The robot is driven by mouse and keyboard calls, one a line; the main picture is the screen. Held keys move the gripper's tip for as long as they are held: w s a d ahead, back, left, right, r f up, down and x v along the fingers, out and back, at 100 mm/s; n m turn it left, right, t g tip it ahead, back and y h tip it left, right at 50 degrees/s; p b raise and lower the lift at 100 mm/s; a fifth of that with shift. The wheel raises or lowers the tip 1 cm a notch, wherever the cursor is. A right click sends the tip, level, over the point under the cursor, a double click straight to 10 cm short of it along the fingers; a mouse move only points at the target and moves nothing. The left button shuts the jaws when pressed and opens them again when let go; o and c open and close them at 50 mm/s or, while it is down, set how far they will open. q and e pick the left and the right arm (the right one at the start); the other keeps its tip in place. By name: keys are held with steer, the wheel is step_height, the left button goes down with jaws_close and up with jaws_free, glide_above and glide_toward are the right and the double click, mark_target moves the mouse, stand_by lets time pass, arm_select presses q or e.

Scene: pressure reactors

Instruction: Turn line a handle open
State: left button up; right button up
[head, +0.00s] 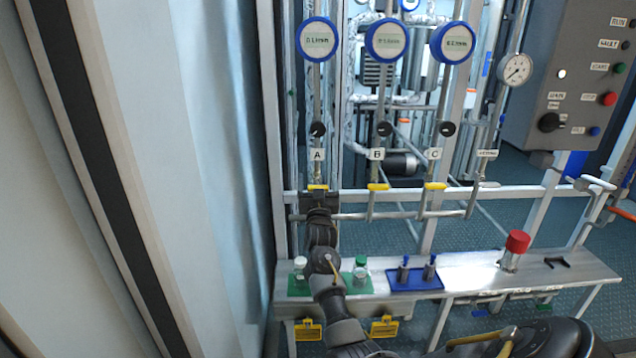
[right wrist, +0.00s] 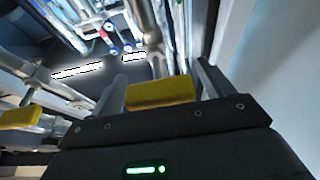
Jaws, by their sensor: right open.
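The line A handle is a yellow bar (head: 318,187) on the vertical pipe under the label A (head: 318,154). My right gripper (head: 319,192) is at this handle, reaching up from below. In the right wrist view the yellow handle (right wrist: 160,92) lies between the two spread fingers, with gaps on both sides. My right gripper (right wrist: 162,85) is open there and not closed on it. The gripper body hides the pipe just below the handle in the head view. My left gripper is not in view.
Yellow handles B (head: 378,187) and C (head: 436,186) stand to the right on their own pipes. A horizontal rail (head: 520,191) runs by them. A bench (head: 465,275) below carries bottles, a blue tray (head: 414,286) and a red-capped vessel (head: 515,250). A wall panel (head: 232,200) stands close left.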

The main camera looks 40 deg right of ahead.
steer(key=c, duration=1)
steer(key=shift+n, duration=0.3)
steer(key=n+y+p, duration=0.1)
steer(key=n, duration=0.1)
steer(key=n+t+y+p, duration=0.1)
steer(key=n, duration=0.2)
steer(key=shift+a+y+p, duration=0.1)
steer(key=shift+y+p, duration=0.3)
steer(key=n+y+p, duration=0.1)
steer(key=n, duration=0.1)
steer(key=n+y+p, duration=0.1)
steer(key=n, duration=0.2)
steer(key=n+y+p, duration=0.1)
steer(key=n+p, duration=0.1)
steer(key=shift+w+a+t+y, duration=0.25)
steer(key=shift+t+y, duration=0.05)
steer(key=shift+t, duration=0.1)
steer(key=shift+w+a+f+n+g+y+p, duration=0.1)
steer(key=shift+f+n+g+y+p, duration=0.25)
steer(key=shift+n+p, duration=0.95)
steer(key=shift+s+f+n+g+y+p, duration=0.1)
steer(key=shift+n+g+y+p, duration=0.5)
steer(key=shift+n, duration=1.35)
steer(key=shift+w+a+f+n+g+y+p, duration=0.1)
steer(key=shift+f+n+g+y+p, duration=0.2)
steer(key=shift+n+p, duration=1.05)
steer(key=shift+n+b, duration=0.3)
steer(key=shift+n, duration=0.1)
